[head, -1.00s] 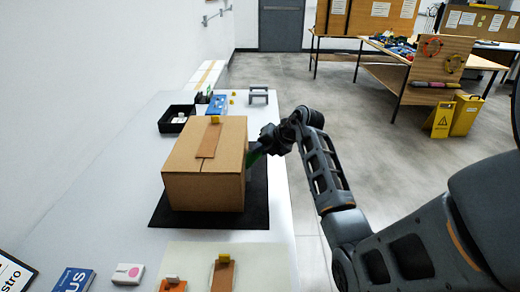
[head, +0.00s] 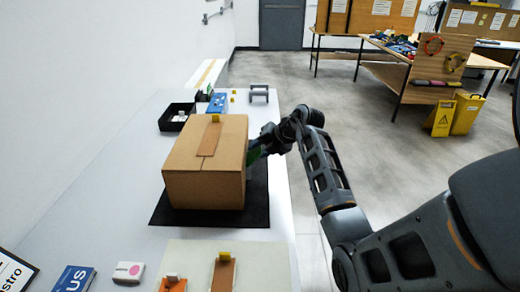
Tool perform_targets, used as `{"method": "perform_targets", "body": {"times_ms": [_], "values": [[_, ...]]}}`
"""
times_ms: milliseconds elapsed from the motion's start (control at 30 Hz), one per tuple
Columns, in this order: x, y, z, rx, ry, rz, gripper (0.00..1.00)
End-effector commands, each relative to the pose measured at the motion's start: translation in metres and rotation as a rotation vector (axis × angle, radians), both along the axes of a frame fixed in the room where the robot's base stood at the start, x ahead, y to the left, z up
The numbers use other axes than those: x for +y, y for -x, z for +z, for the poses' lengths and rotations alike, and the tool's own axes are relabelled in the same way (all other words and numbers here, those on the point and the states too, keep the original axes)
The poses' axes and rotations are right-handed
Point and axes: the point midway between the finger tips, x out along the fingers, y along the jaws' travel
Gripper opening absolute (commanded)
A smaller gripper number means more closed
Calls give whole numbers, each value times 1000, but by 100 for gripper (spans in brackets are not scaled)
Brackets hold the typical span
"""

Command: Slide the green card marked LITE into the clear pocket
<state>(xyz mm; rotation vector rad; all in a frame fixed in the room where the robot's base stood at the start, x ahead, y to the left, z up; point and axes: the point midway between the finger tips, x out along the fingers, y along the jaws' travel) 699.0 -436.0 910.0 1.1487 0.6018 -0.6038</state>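A closed cardboard box (head: 205,180) stands on a black mat (head: 258,208) on the white table. My gripper (head: 258,148) is at the right side of the box, near its upper part. The clear pocket is not visible; the box's right face is turned away from the head view.
A black tray (head: 163,122) and a blue box (head: 218,102) stand behind the box, with a grey stand (head: 259,91) at the back right. In front are a pale board (head: 262,265) with wooden pieces, a white-and-pink box (head: 129,272) and a blue box (head: 75,280).

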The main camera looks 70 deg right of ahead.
Motion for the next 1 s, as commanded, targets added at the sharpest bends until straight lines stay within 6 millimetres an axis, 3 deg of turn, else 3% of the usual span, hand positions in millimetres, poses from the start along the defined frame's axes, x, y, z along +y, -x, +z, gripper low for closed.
{"method": "perform_targets", "body": {"times_ms": [267, 1000], "values": [[-1, 2, 4, 0, 0, 0, 37], [-11, 27, 38, 0, -1, 0, 37]]}}
